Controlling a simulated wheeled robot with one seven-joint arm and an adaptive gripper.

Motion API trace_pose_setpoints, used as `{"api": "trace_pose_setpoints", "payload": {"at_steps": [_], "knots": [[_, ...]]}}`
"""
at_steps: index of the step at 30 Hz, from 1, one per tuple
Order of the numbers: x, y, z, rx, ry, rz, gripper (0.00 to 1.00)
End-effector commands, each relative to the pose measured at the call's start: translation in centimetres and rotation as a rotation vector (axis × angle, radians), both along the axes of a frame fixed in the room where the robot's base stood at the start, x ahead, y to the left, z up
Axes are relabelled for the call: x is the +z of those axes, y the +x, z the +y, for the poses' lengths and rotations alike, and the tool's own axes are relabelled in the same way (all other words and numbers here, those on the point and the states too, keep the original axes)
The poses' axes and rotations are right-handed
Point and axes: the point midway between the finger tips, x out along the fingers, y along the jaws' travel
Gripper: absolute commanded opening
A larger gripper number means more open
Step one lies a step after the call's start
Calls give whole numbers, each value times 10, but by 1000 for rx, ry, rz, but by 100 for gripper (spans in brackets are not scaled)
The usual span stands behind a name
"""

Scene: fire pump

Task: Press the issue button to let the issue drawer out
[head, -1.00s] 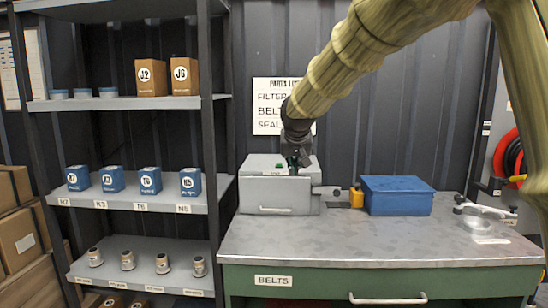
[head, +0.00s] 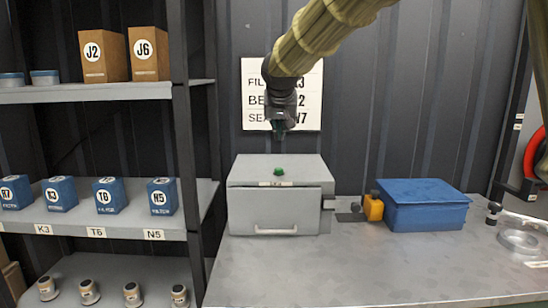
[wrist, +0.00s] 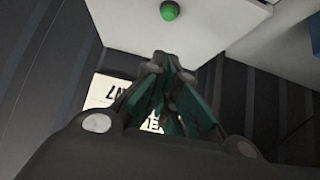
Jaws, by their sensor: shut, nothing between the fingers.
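The green issue button (head: 279,171) sits on top of a grey metal box (head: 275,210) on the bench. The box's front drawer, with a pale handle (head: 276,231), looks closed. My gripper (head: 279,129) is shut and empty, pointing down above the box and apart from the button, in front of the wall notice. In the wrist view the green button (wrist: 169,10) shows at the top edge on the box's pale top (wrist: 140,35), beyond my shut fingertips (wrist: 165,62).
A blue lidded box (head: 422,206) and a small orange block (head: 373,208) stand right of the grey box. A shelf unit (head: 95,222) with filters is on the left. The bench top (head: 400,265) in front is clear. A parts notice (head: 300,100) hangs behind my gripper.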

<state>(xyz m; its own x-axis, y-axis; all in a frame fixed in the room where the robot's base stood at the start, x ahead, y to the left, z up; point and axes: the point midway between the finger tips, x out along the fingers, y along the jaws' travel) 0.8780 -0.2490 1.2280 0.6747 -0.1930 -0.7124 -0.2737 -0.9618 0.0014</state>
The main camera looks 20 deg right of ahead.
Motion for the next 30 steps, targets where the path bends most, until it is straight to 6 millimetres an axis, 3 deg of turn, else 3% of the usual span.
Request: {"api": "trace_pose_setpoints", "payload": {"at_steps": [14, 30], "knots": [[-13, 14, -3, -1, 0, 8, 0], [-71, 68, -21, -2, 0, 8, 0]]}}
